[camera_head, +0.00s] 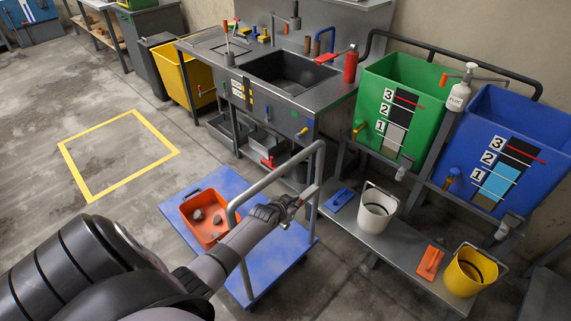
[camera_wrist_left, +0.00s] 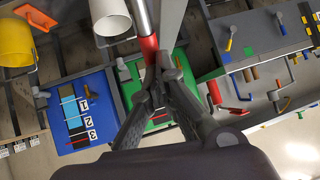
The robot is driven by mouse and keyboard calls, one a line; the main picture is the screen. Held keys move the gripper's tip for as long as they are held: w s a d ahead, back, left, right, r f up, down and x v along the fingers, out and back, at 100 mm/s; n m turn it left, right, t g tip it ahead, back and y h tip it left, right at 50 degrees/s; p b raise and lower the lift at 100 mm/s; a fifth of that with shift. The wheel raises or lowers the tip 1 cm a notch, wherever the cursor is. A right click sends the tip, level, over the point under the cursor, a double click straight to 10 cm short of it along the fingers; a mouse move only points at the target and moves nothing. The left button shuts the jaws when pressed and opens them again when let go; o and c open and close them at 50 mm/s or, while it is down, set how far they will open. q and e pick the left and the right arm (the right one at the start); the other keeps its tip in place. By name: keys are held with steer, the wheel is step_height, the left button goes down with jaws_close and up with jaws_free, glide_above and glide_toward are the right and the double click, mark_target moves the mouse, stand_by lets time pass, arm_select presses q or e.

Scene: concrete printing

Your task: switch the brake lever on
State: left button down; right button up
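The blue platform cart (camera_head: 262,262) has a grey tubular push handle (camera_head: 272,172). A lever with a red grip (camera_wrist_left: 150,48) shows at the fingertips of my left gripper in the left wrist view; I take it as the brake lever. In the head view my left gripper (camera_head: 291,204) is beside the right post of the handle. In the left wrist view my left gripper (camera_wrist_left: 164,75) has its fingers close together around the red grip. Whether they press on it is hidden. My right gripper is in neither view.
An orange crate with grey stones (camera_head: 203,217) sits on the cart. A grey bench (camera_head: 345,222) with a white bucket (camera_head: 377,210) and yellow bucket (camera_head: 470,272) stands right of it. Green (camera_head: 405,80) and blue (camera_head: 540,150) tanks stand behind. Floor at left is clear.

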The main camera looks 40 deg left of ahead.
arm_select(q)
steer(key=w+f+g, duration=0.2)
steer(key=g, duration=0.1)
steer(key=shift+w+d, duration=0.1)
steer(key=shift+w, duration=0.05)
steer(key=shift+w+f+b, duration=0.45)
steer(key=shift+f+b, duration=0.1)
steer(key=shift+b, duration=0.25)
steer(key=shift+w+f, duration=0.1)
steer(key=shift+d+f+b, duration=0.15)
steer(key=shift+f+b, duration=0.05)
steer(key=shift+b, duration=0.1)
